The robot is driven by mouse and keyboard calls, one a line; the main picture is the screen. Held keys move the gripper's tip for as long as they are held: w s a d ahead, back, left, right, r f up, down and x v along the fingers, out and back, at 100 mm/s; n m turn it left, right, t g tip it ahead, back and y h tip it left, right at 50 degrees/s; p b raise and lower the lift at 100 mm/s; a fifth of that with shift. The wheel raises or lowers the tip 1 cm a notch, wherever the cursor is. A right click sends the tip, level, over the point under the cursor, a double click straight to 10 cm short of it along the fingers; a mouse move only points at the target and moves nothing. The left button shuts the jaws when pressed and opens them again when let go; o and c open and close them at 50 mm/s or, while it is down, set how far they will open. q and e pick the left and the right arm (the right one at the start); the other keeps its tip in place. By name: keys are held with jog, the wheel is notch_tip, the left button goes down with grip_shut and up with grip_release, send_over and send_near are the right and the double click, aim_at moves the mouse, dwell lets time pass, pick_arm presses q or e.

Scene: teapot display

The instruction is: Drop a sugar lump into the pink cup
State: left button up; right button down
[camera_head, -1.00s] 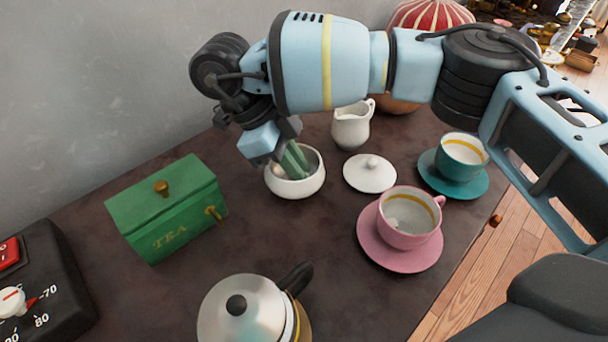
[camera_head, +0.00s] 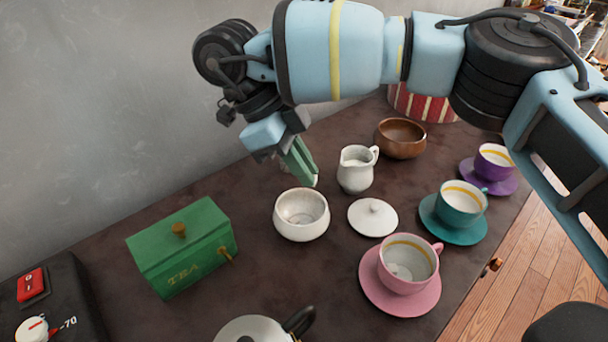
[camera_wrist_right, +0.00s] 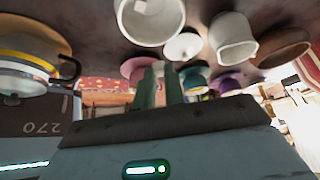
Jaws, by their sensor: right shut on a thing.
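My right gripper (camera_head: 306,170) is above and just behind the white sugar bowl (camera_head: 302,228), its green fingers pointing down. It is shut on a small white sugar lump (camera_head: 316,181), only a sliver of which shows at the fingertips. The fingers (camera_wrist_right: 160,88) also show in the right wrist view. The pink cup (camera_head: 407,286) stands upright on its pink saucer (camera_head: 372,292), to the right and nearer than the bowl. A pale patch shows inside the cup; I cannot tell what it is. My left gripper is out of view.
A white lid (camera_head: 372,218) lies between bowl and pink cup. A white jug (camera_head: 355,172) and brown bowl (camera_head: 401,140) stand behind. Teal (camera_head: 460,206) and purple (camera_head: 494,164) cups stand right, a green tea box (camera_head: 182,250) left, a teapot (camera_head: 255,328) in front.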

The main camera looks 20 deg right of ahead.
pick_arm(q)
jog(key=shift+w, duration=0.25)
pick_arm(e)
jog(key=n, duration=0.1)
jog(key=d+n+t, duration=0.1)
jog(key=shift+d+f+n+h, duration=0.1)
jog(key=shift+f+n+h, duration=0.25)
jog(key=shift+n+h, duration=0.05)
jog(key=d+n+t, duration=0.1)
jog(key=n, duration=0.2)
jog(key=n+t, duration=0.2)
jog(key=n, duration=0.1)
jog(key=d+n+t, duration=0.1)
jog(key=n+t, duration=0.1)
jog(key=n, duration=0.1)
jog(key=shift+s+d+f, duration=0.25)
jog(key=shift+d+f, duration=0.05)
jog(key=shift+d, duration=0.05)
jog(key=shift+s+d+r+n+t+y, duration=0.45)
jog(key=shift+n+y, duration=0.5)
jog(key=shift+n, duration=1.3)
jog(key=shift+s+d+r+n+t+y, duration=0.25)
jog(key=shift+r+n+t+y, duration=0.5)
jog(key=shift+n, duration=1.45)
jog(key=shift+s+d+r+n+t+y, duration=0.2)
jog(key=shift+s+r+n+t+y, duration=0.3)
jog(key=shift+n+y, duration=1.2)
jog(key=shift+f+n+h, duration=0.15)
jog(key=shift+n+h, duration=0.4)
jog(key=shift+h, duration=0.05)
